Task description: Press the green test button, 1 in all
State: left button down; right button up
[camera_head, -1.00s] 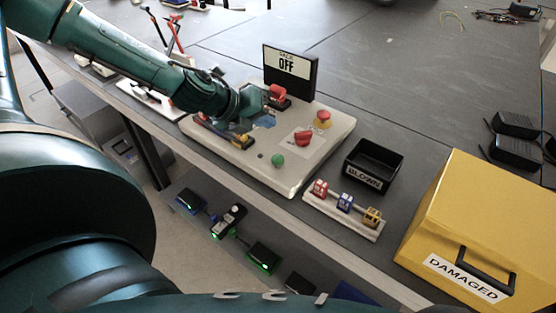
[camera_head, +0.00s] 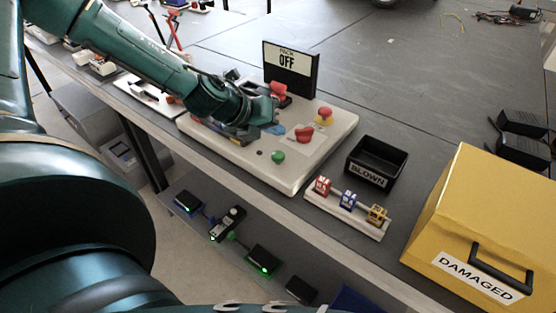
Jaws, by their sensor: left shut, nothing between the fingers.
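The green test button (camera_head: 278,157) is a small round knob near the front edge of a pale control panel (camera_head: 290,183). My left gripper (camera_head: 272,129) is shut and empty above the panel. Its tip is up and back from the green button in the picture, apart from it, and close to the left of a red rotary knob (camera_head: 304,134). My left arm hides the panel's left middle part. My right gripper is not in view.
A sign reading OFF (camera_head: 290,66) stands behind the panel, with a red lever (camera_head: 278,89) before it. A red and yellow stop button (camera_head: 324,115) is at right. A black BLOWN bin (camera_head: 376,160), small coloured blocks (camera_head: 347,199) and a yellow DAMAGED box (camera_head: 480,215) lie further right.

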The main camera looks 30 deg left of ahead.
aim_at(274, 156)
pick_arm(q)
notch_tip(274, 156, down, 4)
jog(key=b, duration=0.2)
jog(key=shift+r+b, duration=0.15)
jog(key=shift+b, duration=0.15)
jog(key=shift+f+b, duration=0.25)
jog(key=shift+b, duration=0.05)
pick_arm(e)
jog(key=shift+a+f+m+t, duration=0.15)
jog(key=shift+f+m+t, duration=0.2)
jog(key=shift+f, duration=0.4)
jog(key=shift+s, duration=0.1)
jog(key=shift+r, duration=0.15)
pick_arm(q)
jog(key=shift+f, duration=0.1)
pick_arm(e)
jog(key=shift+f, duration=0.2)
pick_arm(q)
jog(key=shift+f+b, duration=0.35)
jog(key=shift+b, duration=0.25)
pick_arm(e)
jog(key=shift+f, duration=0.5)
